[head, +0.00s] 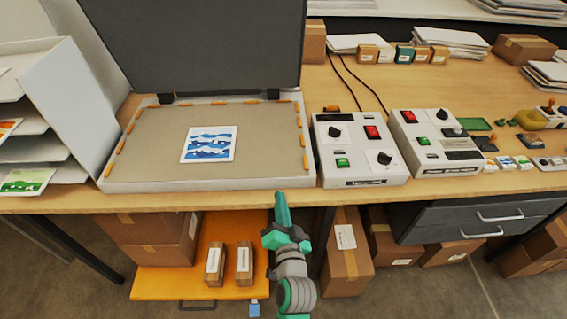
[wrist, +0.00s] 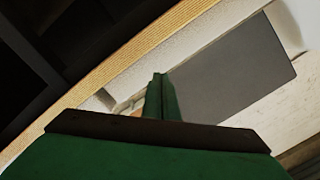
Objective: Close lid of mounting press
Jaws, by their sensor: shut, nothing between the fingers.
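The mounting press has a pale flat base (head: 150,172) on the table and a dark grey lid (head: 195,45) standing raised at its back edge on two hinges. A picture with blue and white waves (head: 208,144) lies on the base inside a border of orange strips. In the wrist view a grey panel (wrist: 235,75), which looks like the lid, shows beyond the fingers. My gripper (head: 280,196) is shut and empty, in front of the table's front edge, below the base's front right corner. It also shows in the wrist view (wrist: 160,80), its fingertips together.
Two control boxes (head: 358,150) (head: 435,143) with buttons and knobs stand right of the press. A white paper rack (head: 70,95) stands close on its left. Boxes and papers lie at the back. An orange shelf (head: 180,281) with boxes is below the table.

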